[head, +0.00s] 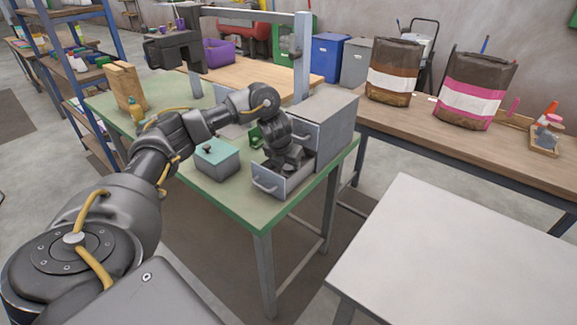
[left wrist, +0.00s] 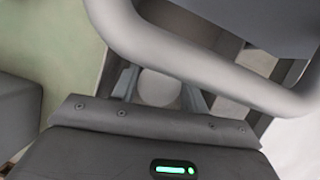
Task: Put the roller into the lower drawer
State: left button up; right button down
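The lower drawer (head: 284,184) of the grey cabinet (head: 335,118) is pulled out, and its handle faces the front. My left gripper (head: 287,165) points down into this drawer, so its fingertips are hidden in the head view. In the left wrist view a pale, rounded thing, probably the roller (left wrist: 160,87), shows between the two fingers. The fingers lie close on both sides of it, but I cannot tell whether they press on it. A handle bar (left wrist: 200,65) crosses in front and hides part of it. My right gripper is not in view.
The upper drawer (head: 305,133) is just above and behind my left gripper. A grey box with a teal lid (head: 217,150) stands left of the open drawer on the green table (head: 243,203). A pale table (head: 460,260) stands at the right, clear on top.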

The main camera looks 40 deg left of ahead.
pick_arm(q)
jog(key=shift+o, duration=0.5)
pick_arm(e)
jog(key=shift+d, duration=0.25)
pick_arm(q)
jog(key=shift+r, duration=0.1)
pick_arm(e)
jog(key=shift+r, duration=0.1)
pick_arm(q)
jog(key=shift+r, duration=0.3)
jog(key=p+v, duration=0.5)
jog(key=v, duration=0.6)
jog(key=shift+s, duration=0.25)
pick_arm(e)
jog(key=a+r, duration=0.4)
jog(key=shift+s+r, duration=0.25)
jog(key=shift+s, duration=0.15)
pick_arm(q)
jog(key=shift+r, duration=0.1)
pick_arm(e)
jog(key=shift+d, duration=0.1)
